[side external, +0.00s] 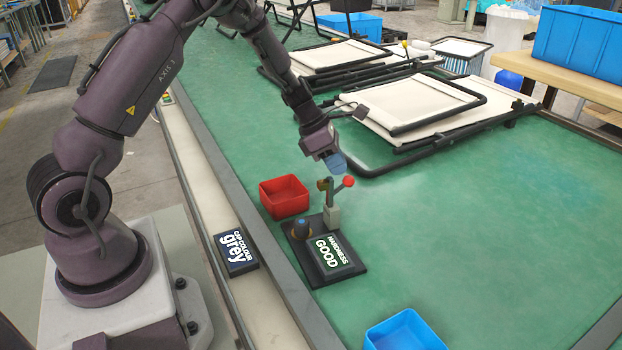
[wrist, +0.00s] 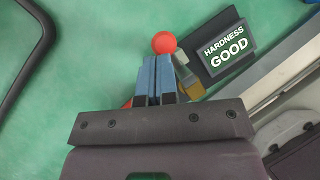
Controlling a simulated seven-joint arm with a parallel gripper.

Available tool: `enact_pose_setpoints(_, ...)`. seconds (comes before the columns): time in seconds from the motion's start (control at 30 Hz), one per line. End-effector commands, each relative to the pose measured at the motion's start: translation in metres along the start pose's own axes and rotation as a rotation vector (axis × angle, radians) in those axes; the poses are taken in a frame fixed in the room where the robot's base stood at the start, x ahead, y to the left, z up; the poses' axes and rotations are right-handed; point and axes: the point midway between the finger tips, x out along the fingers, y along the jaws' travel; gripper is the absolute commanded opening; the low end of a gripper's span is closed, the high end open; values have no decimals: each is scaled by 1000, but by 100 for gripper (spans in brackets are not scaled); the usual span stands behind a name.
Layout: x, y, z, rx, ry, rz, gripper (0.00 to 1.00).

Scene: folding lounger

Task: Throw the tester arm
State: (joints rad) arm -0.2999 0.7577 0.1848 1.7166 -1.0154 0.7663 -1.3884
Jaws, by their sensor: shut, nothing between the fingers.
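The hardness tester stands on the green bench, with a black base (side external: 355,265) and a lit screen (side external: 331,254) reading "HARDNESS GOOD"; the screen also shows in the wrist view (wrist: 224,45). Its tester arm ends in a red ball knob (side external: 348,181), tilted up to the right from a grey post (side external: 332,214). A dark blue-grey capped piece (side external: 301,229) sits on the base's left. My gripper (side external: 338,162) is shut and empty, its blue fingers just above the arm. In the wrist view the red knob (wrist: 164,43) appears just beyond the fingertips (wrist: 156,62); contact cannot be told.
A red bin (side external: 284,197) stands behind the tester, to its left. A blue bin (side external: 403,331) is at the front. A "CAP COLOUR grey" sign (side external: 235,252) sits by the bench rail. Folded lounger frames (side external: 432,108) lie behind. The bench right of the tester is clear.

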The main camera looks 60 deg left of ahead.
Motion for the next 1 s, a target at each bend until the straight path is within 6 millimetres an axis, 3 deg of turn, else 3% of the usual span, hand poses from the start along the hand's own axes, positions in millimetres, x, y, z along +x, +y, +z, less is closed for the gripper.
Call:
enact_pose_setpoints(0.17, -31, 2, -14, -2, -2, 5, 0)
enact_pose_setpoints(0.4, -83, 9, 5, 4, -3, 5, 0)
enact_pose_setpoints(0.6, -112, 14, 14, 2, -1, 4, 0)
enact_pose_setpoints(0.87, -123, 16, 16, 109, 7, 6, 0)
enact_pose_setpoints(1.0, -115, 5, -5, 349, 79, -32, 0)
